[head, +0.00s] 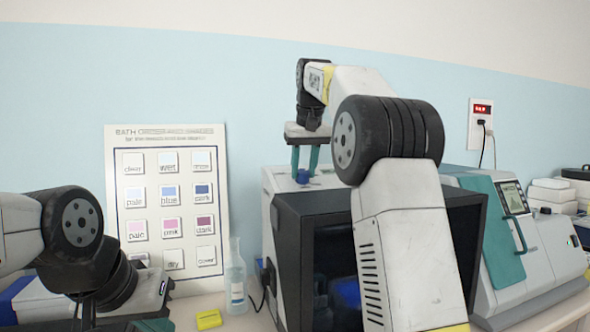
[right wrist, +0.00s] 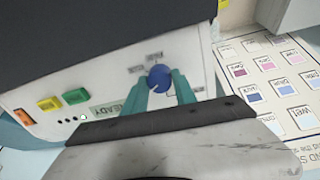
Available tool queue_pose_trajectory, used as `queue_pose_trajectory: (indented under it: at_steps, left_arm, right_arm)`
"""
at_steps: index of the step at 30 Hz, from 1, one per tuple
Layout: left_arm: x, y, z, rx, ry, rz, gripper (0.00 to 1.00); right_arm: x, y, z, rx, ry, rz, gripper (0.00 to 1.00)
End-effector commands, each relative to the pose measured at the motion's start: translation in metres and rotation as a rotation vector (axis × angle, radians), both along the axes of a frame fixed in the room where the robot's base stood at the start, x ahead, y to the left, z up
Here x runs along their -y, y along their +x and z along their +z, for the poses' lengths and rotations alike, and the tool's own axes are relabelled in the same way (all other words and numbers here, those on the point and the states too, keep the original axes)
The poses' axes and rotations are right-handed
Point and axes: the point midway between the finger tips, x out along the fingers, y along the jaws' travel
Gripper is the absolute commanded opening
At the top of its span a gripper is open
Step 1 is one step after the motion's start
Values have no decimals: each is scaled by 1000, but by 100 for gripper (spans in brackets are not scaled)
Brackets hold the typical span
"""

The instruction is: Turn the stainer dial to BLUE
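The stainer (head: 284,205) is a pale machine with a dark front, standing against the wall. Its round blue dial (right wrist: 159,77) is on a pale panel in the right wrist view, with small labels around it too blurred to read. The dial also shows in the head view (head: 303,177). My right gripper (right wrist: 160,80) has its two teal fingers on either side of the dial, apparently touching it. It reaches down to the dial in the head view (head: 304,168). My left gripper (head: 120,318) is low at the left, its fingertips cut off.
The panel has a READY display (right wrist: 128,106) and green (right wrist: 76,96), yellow (right wrist: 49,103) and orange buttons. A chart of colour tiles (head: 143,230) leans on the wall, with a flask (head: 236,285) beside it. A grey-teal machine (head: 530,250) stands at right.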

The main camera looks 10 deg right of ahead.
Motion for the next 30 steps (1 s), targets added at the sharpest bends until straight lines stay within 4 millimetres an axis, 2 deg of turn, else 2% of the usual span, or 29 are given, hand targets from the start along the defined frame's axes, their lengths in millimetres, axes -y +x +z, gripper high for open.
queue_pose_trajectory:
  at_steps: [1,2,14,20,30]
  left_arm:
    - [0,0,0,0,0,0,0]
    - [0,0,0,0,0,0,0]
    - [0,0,0,0,0,0,0]
    - [0,0,0,0,0,0,0]
    - [0,0,0,0,0,0,0]
  right_arm:
    - [0,0,0,0,0,0,6]
    - [0,0,0,0,0,0,0]
    - [0,0,0,-6,21,-58,0]
    - [0,0,0,-15,68,-178,0]
    - [0,1,0,-38,183,-472,0]
